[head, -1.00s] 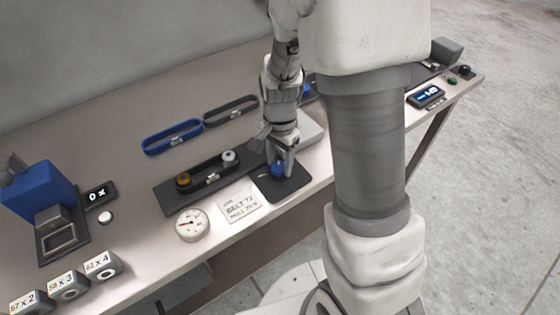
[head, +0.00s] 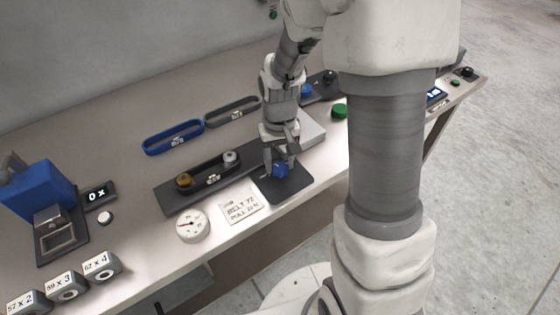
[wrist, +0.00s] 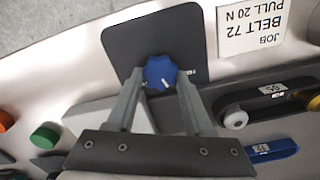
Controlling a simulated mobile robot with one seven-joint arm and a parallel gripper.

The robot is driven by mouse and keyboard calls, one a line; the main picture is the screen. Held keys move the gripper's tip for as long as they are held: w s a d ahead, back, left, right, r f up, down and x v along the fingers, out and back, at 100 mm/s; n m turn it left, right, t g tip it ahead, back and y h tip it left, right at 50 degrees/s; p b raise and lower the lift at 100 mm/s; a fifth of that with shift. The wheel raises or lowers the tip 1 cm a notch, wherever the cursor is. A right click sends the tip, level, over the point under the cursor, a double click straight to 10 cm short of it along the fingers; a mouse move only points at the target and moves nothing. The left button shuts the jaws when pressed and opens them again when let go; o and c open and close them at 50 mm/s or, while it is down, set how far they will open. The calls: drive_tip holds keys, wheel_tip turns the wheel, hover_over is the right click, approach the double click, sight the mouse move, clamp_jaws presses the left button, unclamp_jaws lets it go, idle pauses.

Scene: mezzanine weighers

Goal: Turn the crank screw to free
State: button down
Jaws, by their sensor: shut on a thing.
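The crank screw is a blue lobed knob (head: 281,170) on a dark square plate (head: 291,186) near the table's front edge. It also shows in the wrist view (wrist: 160,71), with a short white mark on its face pointing toward my gripper's base. My gripper (head: 278,168) is shut on the knob, one finger on each side; in the wrist view the fingertips (wrist: 161,76) flank it. Small white lettering beside the knob is mostly hidden by a finger and cannot be read.
Left of the plate is a dark belt unit (head: 165,196) with brass and silver pulleys, a round dial (head: 193,226) and a job card (head: 241,206) reading belt 72, pull 20 N. Blue (head: 173,148) and grey belts (head: 231,120) lie behind. A green button (head: 339,111) is at right.

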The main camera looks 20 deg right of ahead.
sight(279, 166)
drive_tip(key=n, duration=0.4)
drive_tip(key=shift+a+n, duration=0.1)
drive_tip(key=shift+n, duration=0.2)
drive_tip(key=shift+n+p, duration=0.65)
drive_tip(key=shift+n, duration=1.35)
drive_tip(key=shift+c, duration=1.4)
unclamp_jaws()
wheel_tip(279, 166, up, 18)
drive_tip(key=p, duration=0.3)
drive_tip(key=shift+f, duration=0.25)
